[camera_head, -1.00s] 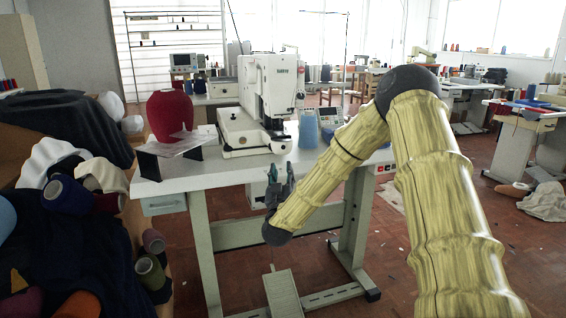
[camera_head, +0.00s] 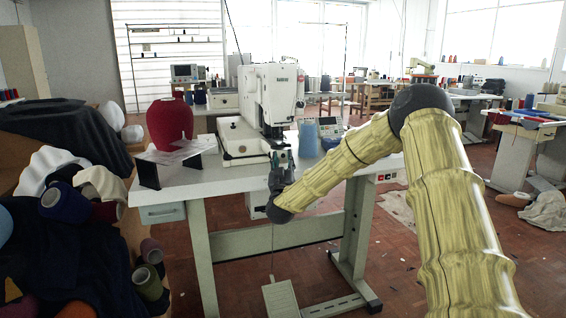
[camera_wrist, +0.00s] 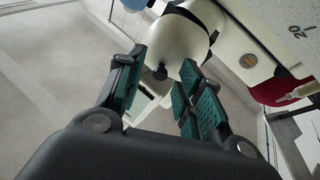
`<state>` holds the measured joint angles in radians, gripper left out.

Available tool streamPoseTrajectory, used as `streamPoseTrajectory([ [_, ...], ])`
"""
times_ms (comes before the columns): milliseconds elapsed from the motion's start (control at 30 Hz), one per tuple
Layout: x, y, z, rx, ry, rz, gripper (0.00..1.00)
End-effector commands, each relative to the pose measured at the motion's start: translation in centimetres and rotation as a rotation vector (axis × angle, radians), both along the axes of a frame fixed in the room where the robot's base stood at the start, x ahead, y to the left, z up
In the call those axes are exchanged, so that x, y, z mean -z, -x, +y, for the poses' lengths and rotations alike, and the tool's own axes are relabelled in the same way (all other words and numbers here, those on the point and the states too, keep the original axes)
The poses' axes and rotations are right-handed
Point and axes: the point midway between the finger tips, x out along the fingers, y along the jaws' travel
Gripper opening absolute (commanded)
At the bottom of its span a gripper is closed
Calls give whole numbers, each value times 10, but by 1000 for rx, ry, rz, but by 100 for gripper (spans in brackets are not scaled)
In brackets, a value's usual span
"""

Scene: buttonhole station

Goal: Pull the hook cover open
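The white sewing machine (camera_head: 270,95) stands on the white table, with its low bed reaching toward me. In the wrist view, a rounded cream part (camera_wrist: 180,40), which looks like the hook cover, bears a small dark knob (camera_wrist: 160,72). My gripper (camera_wrist: 164,60) is open, its green-padded fingers spread to either side of the knob. I cannot tell whether either finger touches it. In the head view, my gripper (camera_head: 283,158) is at the front of the machine bed, above the table's front edge. It hides the cover there.
A pedal (camera_head: 280,298) lies below on the floor.

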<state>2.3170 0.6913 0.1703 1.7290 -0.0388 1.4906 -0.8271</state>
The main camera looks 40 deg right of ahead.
Motion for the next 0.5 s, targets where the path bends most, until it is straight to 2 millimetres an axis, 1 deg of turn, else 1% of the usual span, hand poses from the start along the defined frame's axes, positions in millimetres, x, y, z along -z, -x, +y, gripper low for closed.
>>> streamPoseTrajectory([
  [300, -1, -1, -1, -1, 0, 0, 36],
  [367, -1, -1, -1, -1, 0, 0, 25],
  [500, -1, -1, -1, -1, 0, 0, 0],
])
